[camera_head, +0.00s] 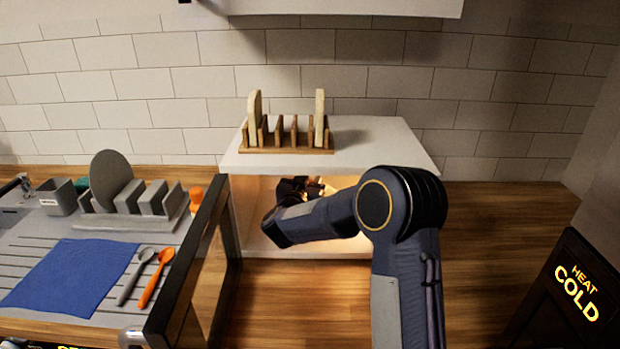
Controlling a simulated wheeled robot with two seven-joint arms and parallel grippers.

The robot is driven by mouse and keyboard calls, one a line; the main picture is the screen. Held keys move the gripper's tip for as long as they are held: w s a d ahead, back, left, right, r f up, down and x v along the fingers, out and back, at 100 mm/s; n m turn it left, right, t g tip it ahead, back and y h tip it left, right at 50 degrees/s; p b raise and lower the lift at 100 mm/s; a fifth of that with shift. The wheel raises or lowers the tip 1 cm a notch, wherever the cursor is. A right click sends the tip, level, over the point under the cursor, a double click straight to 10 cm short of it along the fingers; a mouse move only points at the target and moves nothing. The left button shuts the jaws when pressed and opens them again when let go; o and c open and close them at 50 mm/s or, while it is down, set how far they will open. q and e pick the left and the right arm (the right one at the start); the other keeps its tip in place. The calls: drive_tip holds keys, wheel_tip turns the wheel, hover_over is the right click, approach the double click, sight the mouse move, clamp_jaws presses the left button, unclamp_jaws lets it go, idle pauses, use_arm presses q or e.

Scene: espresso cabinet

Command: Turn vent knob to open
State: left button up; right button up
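My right arm comes in from the lower right and bends left into the lit opening of a white cabinet (345,150). My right gripper (305,188) is inside the opening, a small dark shape partly hidden by my own wrist. I cannot tell whether it is open or shut, or whether it touches anything. I cannot make out a vent knob; the area around the gripper is small and partly covered by the cabinet top and my arm. My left gripper is not in view.
The cabinet's dark-framed door (190,270) stands open toward me. A wooden rack (285,150) holding boards sits on the cabinet. At left are a grey dish rack (130,222), a blue cloth (72,277) and two spoons. A dark HEAT/COLD panel (570,295) stands at right.

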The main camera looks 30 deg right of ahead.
idle(0.5)
drive_tip(key=o, duration=1)
drive_tip(key=shift+a, duration=0.1)
drive_tip(key=b+v, duration=0.1)
drive_tip(key=v, duration=0.6)
drive_tip(key=shift+s+a, duration=0.2)
drive_tip(key=shift+s, duration=0.05)
drive_tip(key=shift+c, duration=0.2)
